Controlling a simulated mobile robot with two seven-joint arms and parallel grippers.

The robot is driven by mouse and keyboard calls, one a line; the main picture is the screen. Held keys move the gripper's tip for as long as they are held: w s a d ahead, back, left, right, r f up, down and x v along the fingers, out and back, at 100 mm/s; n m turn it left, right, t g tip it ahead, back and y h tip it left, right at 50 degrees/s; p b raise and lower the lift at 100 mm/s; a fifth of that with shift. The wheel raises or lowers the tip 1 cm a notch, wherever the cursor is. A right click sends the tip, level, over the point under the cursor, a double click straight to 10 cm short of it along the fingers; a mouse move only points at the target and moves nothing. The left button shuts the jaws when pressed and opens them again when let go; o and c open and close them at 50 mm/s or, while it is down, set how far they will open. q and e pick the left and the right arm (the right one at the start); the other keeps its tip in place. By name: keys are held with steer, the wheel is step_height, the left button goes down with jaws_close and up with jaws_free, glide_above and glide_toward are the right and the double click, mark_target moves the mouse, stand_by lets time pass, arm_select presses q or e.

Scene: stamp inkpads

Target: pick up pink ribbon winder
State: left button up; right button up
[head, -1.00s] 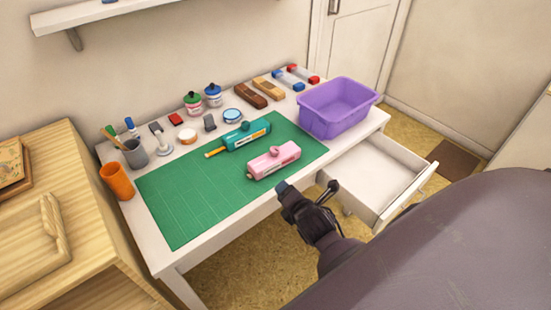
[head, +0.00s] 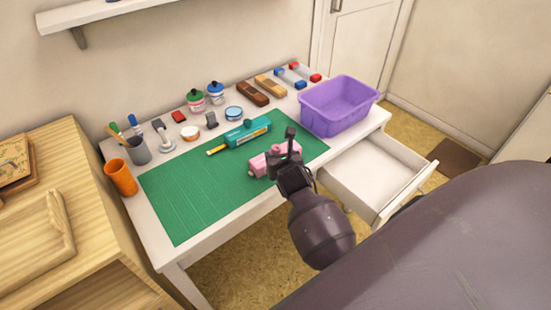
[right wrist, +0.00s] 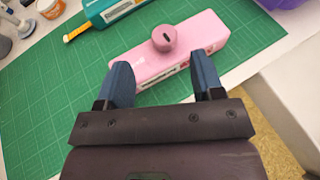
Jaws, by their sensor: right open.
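The pink ribbon winder (head: 259,165) lies on the green cutting mat (head: 190,200) near the desk's front edge, partly hidden behind my right gripper (head: 287,143). In the right wrist view the pink ribbon winder (right wrist: 202,42) shows a round pink knob on top. My right gripper (right wrist: 165,85) is open there, its two blue fingertips apart at the winder's near side. The winder does not appear gripped; whether the fingertips touch it I cannot tell. My left gripper is not in view.
A teal winder (head: 247,133) lies just behind the pink one. A purple bin (head: 338,108) stands at the desk's right end, above an open drawer (head: 372,175). Bottles, inkpads and an orange cup (head: 120,177) line the back and left. The mat's left part is clear.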

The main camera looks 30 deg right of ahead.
mark_target(276, 147)
steer(key=shift+x, duration=0.8)
steer(key=b+x, duration=0.1)
steer(key=x, duration=0.3)
steer(key=shift+s+d, duration=0.1)
steer(key=shift+d, duration=0.1)
steer(key=shift+w+d, duration=0.15)
steer(key=shift+w, duration=0.2)
steer(key=shift+c, duration=0.2)
steer(key=c, duration=0.7)
jaws_close()
